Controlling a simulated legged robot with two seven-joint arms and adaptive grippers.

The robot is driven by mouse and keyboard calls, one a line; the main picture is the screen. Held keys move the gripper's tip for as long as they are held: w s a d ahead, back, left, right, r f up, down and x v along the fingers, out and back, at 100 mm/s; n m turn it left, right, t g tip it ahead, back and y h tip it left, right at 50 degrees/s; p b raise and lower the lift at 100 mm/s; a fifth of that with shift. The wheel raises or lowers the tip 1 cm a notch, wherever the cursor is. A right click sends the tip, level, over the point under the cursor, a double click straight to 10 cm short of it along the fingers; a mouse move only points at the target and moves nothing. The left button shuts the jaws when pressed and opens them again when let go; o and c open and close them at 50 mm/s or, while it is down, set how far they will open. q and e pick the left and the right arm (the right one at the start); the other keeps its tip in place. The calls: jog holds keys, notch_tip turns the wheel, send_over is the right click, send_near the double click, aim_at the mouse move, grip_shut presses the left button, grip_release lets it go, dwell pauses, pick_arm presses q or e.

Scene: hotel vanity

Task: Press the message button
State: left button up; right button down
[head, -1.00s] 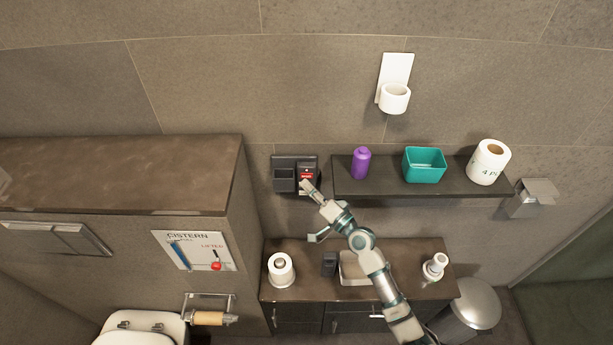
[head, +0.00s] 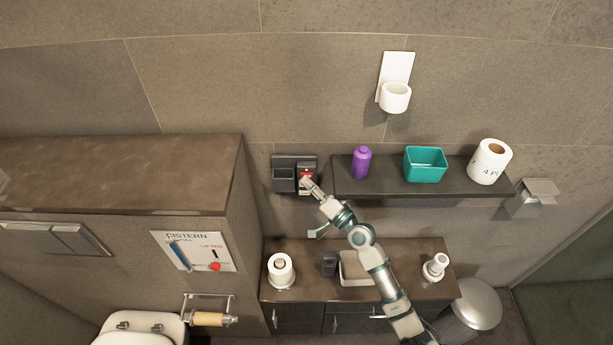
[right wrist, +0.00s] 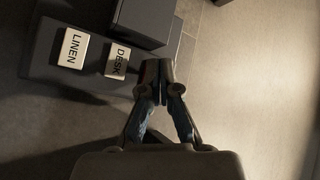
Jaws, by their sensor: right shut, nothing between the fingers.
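A dark wall unit (head: 284,180) hangs left of the shelf. A small red patch with pale marking (head: 306,171) shows on its right part; the marking is too small to read. My right gripper (head: 307,183) is shut and empty, its tips just below the red patch and overlapping the unit's right part. Whether they touch it I cannot tell. In the right wrist view the closed fingertips (right wrist: 156,72) are beside a pale DESK button (right wrist: 117,60), with a LINEN button (right wrist: 73,48) further left. No button marked message is readable. My left gripper is not in view.
A dark shelf (head: 395,191) right of the unit holds a purple bottle (head: 361,163), a teal box (head: 425,164) and a paper roll (head: 489,162). Below, a brown counter (head: 310,250) carries small items. A raised brown ledge (head: 120,170) stands left.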

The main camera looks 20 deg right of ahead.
jog(key=shift+w, duration=0.15)
jog(key=shift+s, duration=0.2)
dwell(0.3)
jog(key=shift+s+a, duration=0.2)
jog(key=shift+s, duration=0.4)
jog(key=shift+p, duration=0.3)
jog(key=s+p, duration=0.1)
jog(key=s, duration=0.1)
jog(key=s+a, duration=0.1)
jog(key=s, duration=0.1)
jog(key=shift+s+a+p, duration=0.2)
jog(key=shift+s+p, duration=0.2)
